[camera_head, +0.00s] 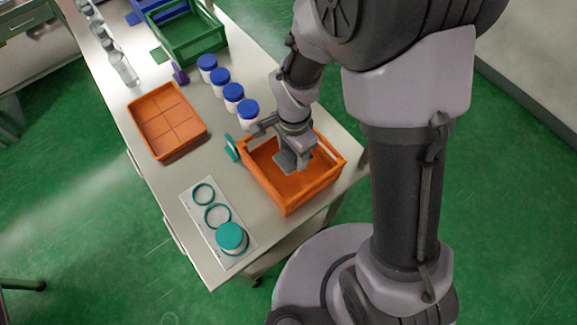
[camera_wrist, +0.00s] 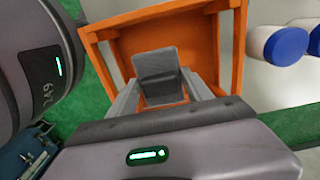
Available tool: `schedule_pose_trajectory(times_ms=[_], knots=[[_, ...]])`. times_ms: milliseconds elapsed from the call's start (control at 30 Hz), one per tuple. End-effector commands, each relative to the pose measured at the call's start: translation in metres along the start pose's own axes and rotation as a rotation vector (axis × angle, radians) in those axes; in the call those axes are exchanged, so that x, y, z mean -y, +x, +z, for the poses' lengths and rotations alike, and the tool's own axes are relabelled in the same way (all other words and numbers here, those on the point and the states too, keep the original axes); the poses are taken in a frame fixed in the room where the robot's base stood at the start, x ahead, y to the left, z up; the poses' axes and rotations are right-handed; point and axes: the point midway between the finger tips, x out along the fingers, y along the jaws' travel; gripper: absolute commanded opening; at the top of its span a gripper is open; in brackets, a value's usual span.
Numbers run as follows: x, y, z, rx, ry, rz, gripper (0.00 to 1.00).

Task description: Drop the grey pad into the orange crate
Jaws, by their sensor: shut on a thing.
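The grey pad (camera_head: 286,160) is a flat dark grey piece held between the fingers of my gripper (camera_head: 293,142). In the wrist view the pad (camera_wrist: 157,66) stands between the two light grey fingers (camera_wrist: 162,92), which are shut on it. The orange crate (camera_head: 288,207) is an open box at the right front of the table. The pad and fingertips are over the crate's opening, within its walls as seen in both views; how far above the floor they are I cannot tell. The crate's rim (camera_wrist: 165,12) also shows in the wrist view. My gripper hides part of the crate's back side.
Several white jars with blue lids (camera_head: 234,95) stand just behind the crate.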

Motion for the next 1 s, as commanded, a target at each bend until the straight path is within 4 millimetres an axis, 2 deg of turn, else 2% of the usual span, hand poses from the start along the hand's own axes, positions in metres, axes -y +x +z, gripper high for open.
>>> schedule_pose_trajectory(times_ms=[133, 167, 267, 300, 600, 833, 1000], knots=[[0.000, -0.002, 0.000, 0.000, 0.000, -0.001, 0.26], [0.000, -0.002, 0.000, 0.000, 0.000, -0.001, 0.60], [0.000, -0.002, 0.000, 0.000, 0.000, -0.001, 0.80], [0.000, -0.002, 0.000, 0.000, 0.000, -0.001, 0.84], [0.000, -0.006, 0.000, 0.000, 0.001, -0.002, 0.84], [0.001, -0.056, 0.000, -0.001, 0.000, -0.005, 0.84], [0.001, -0.076, 0.000, 0.000, 0.001, -0.002, 0.84]])
